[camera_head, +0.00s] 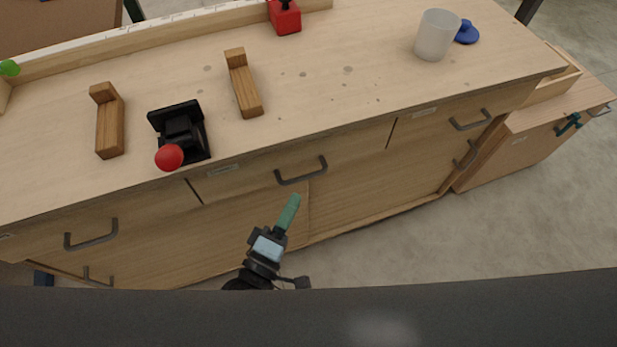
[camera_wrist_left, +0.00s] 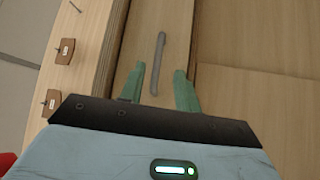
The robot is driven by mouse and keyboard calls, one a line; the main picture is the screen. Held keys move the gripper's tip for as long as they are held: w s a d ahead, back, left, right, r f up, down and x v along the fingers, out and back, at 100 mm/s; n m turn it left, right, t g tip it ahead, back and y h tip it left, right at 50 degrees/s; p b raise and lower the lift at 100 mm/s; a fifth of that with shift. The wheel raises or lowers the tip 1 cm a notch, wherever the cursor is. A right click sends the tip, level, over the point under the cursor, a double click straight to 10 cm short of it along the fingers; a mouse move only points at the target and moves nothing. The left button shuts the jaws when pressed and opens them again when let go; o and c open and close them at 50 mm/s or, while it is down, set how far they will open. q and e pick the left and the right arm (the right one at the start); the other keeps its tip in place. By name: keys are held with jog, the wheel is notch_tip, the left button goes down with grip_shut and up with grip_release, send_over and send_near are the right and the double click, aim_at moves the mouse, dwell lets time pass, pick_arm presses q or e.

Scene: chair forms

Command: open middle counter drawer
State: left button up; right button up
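The middle counter drawer (camera_head: 259,165) is in the wooden counter front, with a dark bar handle (camera_head: 301,171). It looks closed, its front level with the panels beside it. My left gripper (camera_head: 292,202) is in front of the counter, just below this handle in the head view. In the left wrist view, its two green fingers (camera_wrist_left: 161,88) are apart, and the grey handle (camera_wrist_left: 158,63) shows between and ahead of them. I cannot tell whether they touch it. My right gripper is not in view.
A black device with a red ball (camera_head: 169,157) stands near the counter edge, left of the drawer. Wooden blocks (camera_head: 110,125) and a frosted cup (camera_head: 436,36) stand on the countertop (camera_head: 330,85). Other drawers have handles at left (camera_head: 91,236) and right (camera_head: 470,121).

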aim_at(308, 176)
pick_arm(q)
jog(key=shift+x, duration=4.05)
jog(key=shift+r, duration=0.1)
grip_shut()
